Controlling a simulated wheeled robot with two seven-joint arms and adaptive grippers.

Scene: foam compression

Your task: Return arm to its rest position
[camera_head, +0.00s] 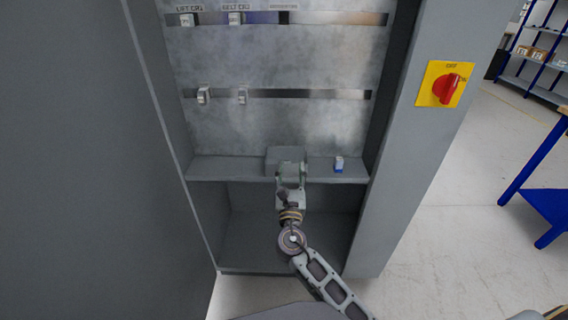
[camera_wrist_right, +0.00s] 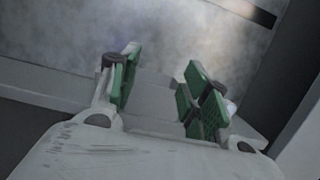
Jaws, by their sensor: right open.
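My right arm reaches up from the bottom of the head view into an open grey cabinet (camera_head: 400,190). Its gripper (camera_head: 291,168) is at the cabinet's shelf (camera_head: 230,169), in front of a grey block (camera_head: 284,154). In the right wrist view the green-padded fingers of the gripper (camera_wrist_right: 160,85) are spread apart, with nothing seen held between them. A small blue and white piece (camera_head: 338,164) stands on the shelf to the right of the gripper, apart from it in the head view. My left gripper is not in view.
Two rails cross the back panel, with white modules on the upper rail (camera_head: 330,18) and lower rail (camera_head: 310,94). A red rotary switch (camera_head: 446,88) on a yellow plate is on the cabinet's right front. A blue-legged table (camera_head: 535,165) stands at right. Open floor lies between.

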